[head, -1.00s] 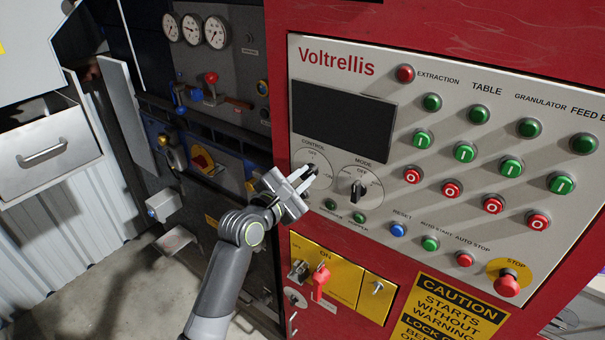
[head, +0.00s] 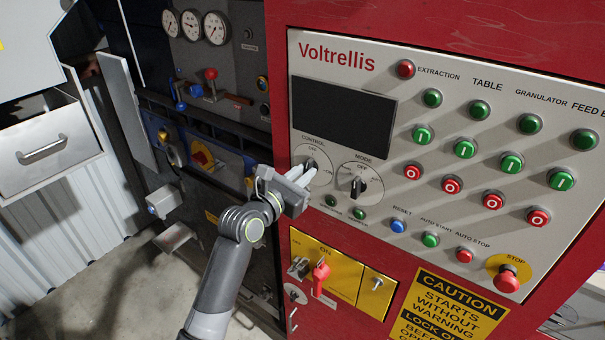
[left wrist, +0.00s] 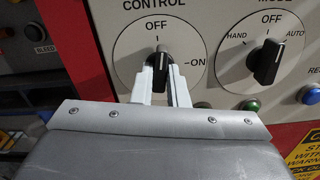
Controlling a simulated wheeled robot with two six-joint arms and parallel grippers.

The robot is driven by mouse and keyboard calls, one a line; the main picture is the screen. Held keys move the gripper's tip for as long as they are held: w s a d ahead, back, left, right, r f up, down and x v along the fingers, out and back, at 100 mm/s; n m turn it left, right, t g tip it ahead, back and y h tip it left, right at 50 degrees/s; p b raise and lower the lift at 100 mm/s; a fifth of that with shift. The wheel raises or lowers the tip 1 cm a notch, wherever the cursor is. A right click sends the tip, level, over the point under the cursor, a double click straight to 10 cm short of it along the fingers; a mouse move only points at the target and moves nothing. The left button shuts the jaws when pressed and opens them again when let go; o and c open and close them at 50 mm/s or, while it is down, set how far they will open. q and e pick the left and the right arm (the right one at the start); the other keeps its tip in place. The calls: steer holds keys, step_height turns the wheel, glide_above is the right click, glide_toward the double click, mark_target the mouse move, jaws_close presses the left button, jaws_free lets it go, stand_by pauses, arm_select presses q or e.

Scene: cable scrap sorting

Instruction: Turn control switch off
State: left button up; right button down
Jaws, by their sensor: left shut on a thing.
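The control switch (left wrist: 159,66) is a black knob on a round white dial marked OFF at the top and ON at the right. It sits on the grey panel and also shows in the head view (head: 311,163). In the left wrist view, its narrow grip points up, close to the OFF mark. My left gripper (head: 307,173) is shut on the knob, with one pale finger on each side of it. My right gripper is in neither view.
Below are small green buttons (head: 331,200) and a blue reset button (head: 398,227). A yellow plate with a red key switch (head: 320,276) lies lower.

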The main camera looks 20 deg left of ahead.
arm_select(q)
steer(key=shift+f, duration=0.15)
steer(key=shift+n, duration=1.2)
steer(key=o, duration=0.9)
steer(key=shift+c, duration=0.2)
steer(key=v, duration=0.7)
